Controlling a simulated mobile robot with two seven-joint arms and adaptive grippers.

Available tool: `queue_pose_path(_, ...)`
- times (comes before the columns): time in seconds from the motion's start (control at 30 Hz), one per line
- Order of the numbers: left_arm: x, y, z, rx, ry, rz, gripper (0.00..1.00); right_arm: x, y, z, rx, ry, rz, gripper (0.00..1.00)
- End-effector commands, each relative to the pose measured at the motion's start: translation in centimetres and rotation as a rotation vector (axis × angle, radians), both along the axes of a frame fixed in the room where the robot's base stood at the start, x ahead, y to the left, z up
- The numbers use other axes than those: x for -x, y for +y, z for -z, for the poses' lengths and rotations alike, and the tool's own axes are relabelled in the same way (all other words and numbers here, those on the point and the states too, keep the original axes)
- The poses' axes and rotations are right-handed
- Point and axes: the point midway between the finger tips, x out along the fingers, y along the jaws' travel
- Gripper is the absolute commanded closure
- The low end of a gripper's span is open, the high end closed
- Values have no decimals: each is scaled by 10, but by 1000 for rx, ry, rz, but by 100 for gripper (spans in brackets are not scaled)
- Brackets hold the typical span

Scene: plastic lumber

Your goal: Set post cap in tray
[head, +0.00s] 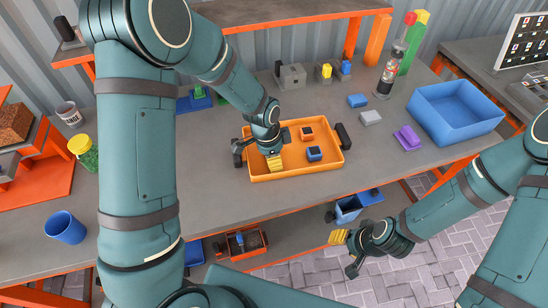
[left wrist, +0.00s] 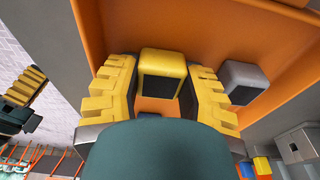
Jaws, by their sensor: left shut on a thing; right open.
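The orange tray (head: 331,164) lies on the grey table. My left gripper (head: 274,165) is low over its left part. In the left wrist view its ribbed yellow fingers (left wrist: 162,95) are shut on a yellow post cap (left wrist: 163,66), a squarish block with a dark face. A grey cap (left wrist: 243,80) shows beside the right finger, against orange. In the head view a blue cap (head: 314,153) and an orange cap (head: 306,133) sit in the tray. The held cap's contact with the tray floor cannot be told. My right gripper (head: 345,254) is open and empty beyond the table's front edge.
A blue bin (head: 457,109) stands at the right. A purple piece (head: 408,138), a grey block (head: 370,118) and a blue block (head: 357,100) lie between it and the tray. A bottle (head: 389,75) stands behind. A blue cup (head: 64,228) is at the left. Bare table lies in front of the tray.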

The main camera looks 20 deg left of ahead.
Motion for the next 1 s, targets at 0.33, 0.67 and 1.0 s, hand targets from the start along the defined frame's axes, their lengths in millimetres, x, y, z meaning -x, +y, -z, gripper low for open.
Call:
queue_pose_path(0.33,0,0,3,0,0,1,49,1,0,3,0,2,-2,53)
queue_pose_path(0.67,0,0,0,0,0,1,49,1,0,0,0,2,-1,53)
queue_pose_path(1.0,3,7,-55,1,-5,0,49,-3,0,-11,1,-5,5,53)
